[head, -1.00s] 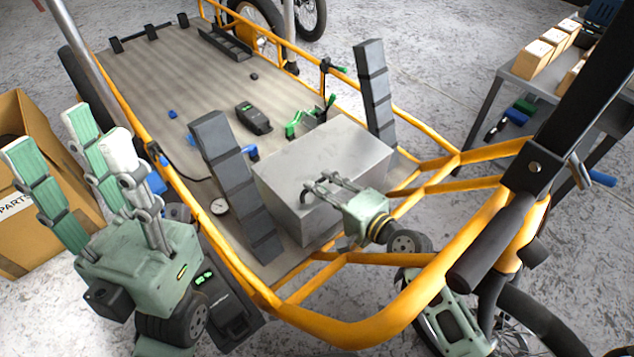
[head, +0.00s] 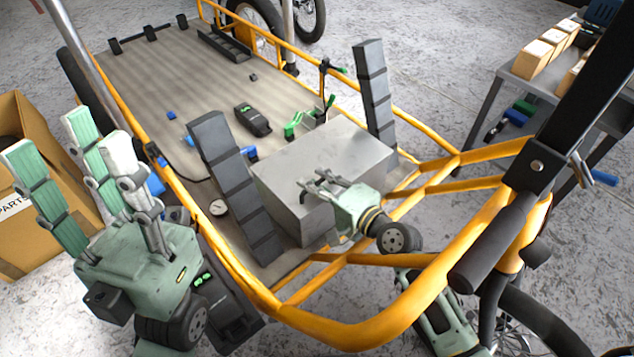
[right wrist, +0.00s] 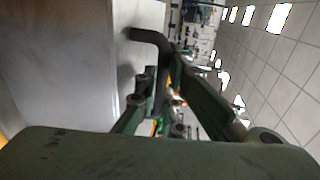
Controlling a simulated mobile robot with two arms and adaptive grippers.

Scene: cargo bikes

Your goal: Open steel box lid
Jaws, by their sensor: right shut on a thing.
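The steel box (head: 272,187) is a grey metal case on the cargo bed, between two upright dark posts. Its lid (head: 335,150) lies flat on top and looks closed. My right gripper (head: 318,183) is at the box's near side, its fingers close to the front edge of the lid. In the right wrist view a dark bent handle (right wrist: 150,38) stands off the metal face, and my right fingers (right wrist: 160,92) are shut on it. My left gripper (head: 75,160) is raised at the left, its fingers spread and empty, away from the box.
The orange frame rail (head: 365,325) runs around the near end of the bed. Dark posts (head: 235,185) (head: 374,95) flank the box. A black device (head: 252,119) and small green clamps lie behind it. A cardboard box (head: 40,230) stands at the left, a table (head: 500,90) at the right.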

